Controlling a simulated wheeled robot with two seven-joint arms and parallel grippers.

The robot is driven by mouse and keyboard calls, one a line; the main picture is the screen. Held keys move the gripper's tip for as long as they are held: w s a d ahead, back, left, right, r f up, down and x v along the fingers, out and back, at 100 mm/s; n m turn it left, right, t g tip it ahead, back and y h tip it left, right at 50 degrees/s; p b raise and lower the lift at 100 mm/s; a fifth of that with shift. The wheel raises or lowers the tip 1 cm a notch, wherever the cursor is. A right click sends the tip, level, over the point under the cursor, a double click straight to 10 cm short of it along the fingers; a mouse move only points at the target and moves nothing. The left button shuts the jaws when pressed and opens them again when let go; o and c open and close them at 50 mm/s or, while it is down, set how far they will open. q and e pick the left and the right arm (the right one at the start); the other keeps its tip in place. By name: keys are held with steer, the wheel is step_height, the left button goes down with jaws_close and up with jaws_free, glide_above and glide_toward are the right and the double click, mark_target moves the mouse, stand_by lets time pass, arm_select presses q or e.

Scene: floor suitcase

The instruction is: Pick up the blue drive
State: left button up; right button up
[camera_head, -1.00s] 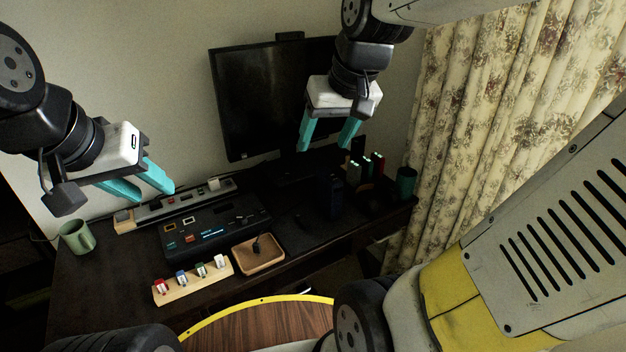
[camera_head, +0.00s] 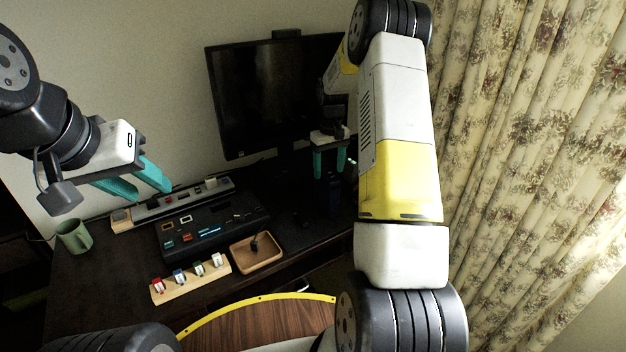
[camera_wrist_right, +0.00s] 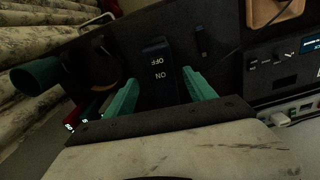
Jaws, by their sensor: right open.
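A small blue drive (camera_head: 180,276) stands in the wooden rack (camera_head: 206,288) at the front left of the desk, between a red drive (camera_head: 158,286) and a green one (camera_head: 198,269). My left gripper (camera_head: 137,182) is open and empty above the desk's left side, apart from the rack. My right gripper (camera_head: 331,164) is open and empty over the back right of the desk, far from the rack. In the right wrist view its fingers (camera_wrist_right: 160,92) are on either side of a dark ON/OFF box (camera_wrist_right: 158,62); contact cannot be told.
A black console (camera_head: 210,230) lies behind the rack, with a wooden tray (camera_head: 257,262) to its right. A green mug (camera_head: 73,237) stands at the left. A monitor (camera_head: 265,95) stands at the back, and a curtain (camera_head: 530,150) hangs at the right.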

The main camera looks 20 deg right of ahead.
mark_target(327, 187)
step_height(327, 187, down, 3)
steer(key=shift+r, duration=0.1)
steer(key=f, duration=0.5)
steer(key=shift+w+a+f, duration=0.2)
steer(key=shift+w+f, duration=0.1)
jaws_close()
